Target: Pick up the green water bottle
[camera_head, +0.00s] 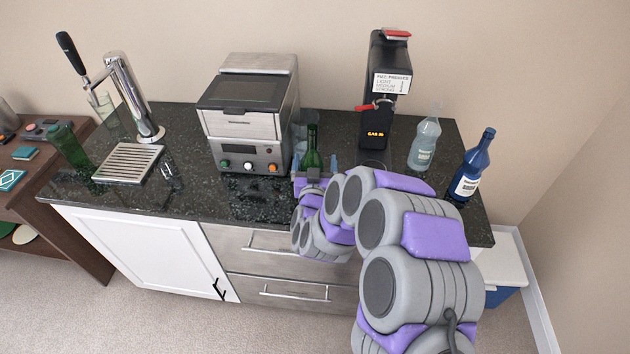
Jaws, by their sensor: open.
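A green bottle (312,150) stands upright on the dark counter (200,200), just right of the steel machine. My gripper (312,170) is at this bottle, with one finger on each side of it. The fingers are open, and I cannot tell whether they touch the glass. The bottle's lower part is hidden by my gripper. Another green bottle (70,148) stands at the counter's far left end, left of the drip tray.
A steel oven-like machine (248,115) stands close left of my gripper. A black coffee grinder (385,95), a clear bottle (425,142) and a blue bottle (472,168) stand to the right. A beer tap (130,95) and drip tray (128,163) are at left.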

